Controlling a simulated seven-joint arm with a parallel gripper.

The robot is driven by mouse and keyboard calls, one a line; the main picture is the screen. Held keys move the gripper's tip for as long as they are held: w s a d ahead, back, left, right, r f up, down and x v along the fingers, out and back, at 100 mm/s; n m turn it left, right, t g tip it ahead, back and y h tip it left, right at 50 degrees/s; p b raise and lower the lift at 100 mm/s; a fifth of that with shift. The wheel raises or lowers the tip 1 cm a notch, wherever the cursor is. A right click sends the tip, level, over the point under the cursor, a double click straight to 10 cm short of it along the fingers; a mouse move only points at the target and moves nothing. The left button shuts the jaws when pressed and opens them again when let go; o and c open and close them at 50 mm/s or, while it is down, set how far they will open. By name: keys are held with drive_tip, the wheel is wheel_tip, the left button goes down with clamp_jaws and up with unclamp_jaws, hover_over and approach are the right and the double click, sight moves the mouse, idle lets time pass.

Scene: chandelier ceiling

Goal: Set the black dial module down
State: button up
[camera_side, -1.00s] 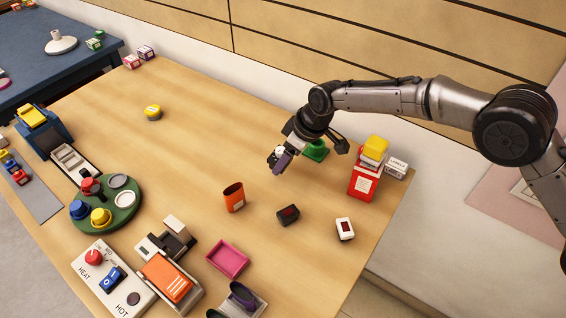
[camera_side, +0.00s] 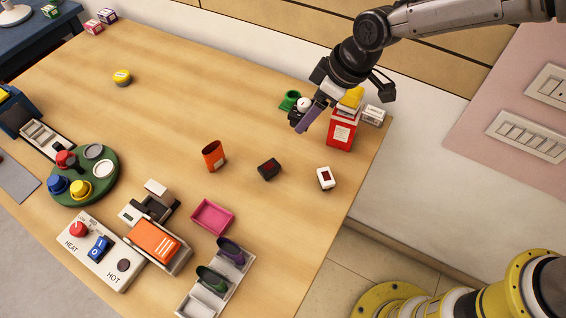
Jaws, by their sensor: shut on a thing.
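My gripper (camera_side: 305,118) is in the air over the back right of the table, left of a red box (camera_side: 341,133) with a yellow top. It is shut on a small dark thing with a white round part, which I take as the black dial module (camera_side: 303,104). A purple finger or part beside it covers some of it, so its face is hard to make out. A black block with a dark red face (camera_side: 268,169) stands on the table below, and a white block with a dark red face (camera_side: 325,179) stands to its right.
A green piece (camera_side: 289,100) lies behind my gripper, and a white carton (camera_side: 374,115) beside the red box. The table's left middle (camera_side: 170,120) is mostly clear.

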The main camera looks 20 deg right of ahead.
drive_tip(key=shift+s+d+f, duration=0.15)
drive_tip(key=shift+f, duration=0.15)
drive_tip(key=s+d+n+g, duration=0.1)
drive_tip(key=s+n, duration=0.2)
drive_tip(key=s, duration=2.1)
approach(272, 236)
drive_tip(key=shift+w+a+f+y, duration=0.15)
drive_tip(key=shift+a+f+y, duration=0.15)
drive_tip(key=shift+f, duration=0.15)
drive_tip(key=shift+w+a+f, duration=0.35)
drive_tip(key=shift+a+f, duration=0.15)
drive_tip(key=shift+f, duration=1.8)
drive_tip(key=shift+f, duration=0.15)
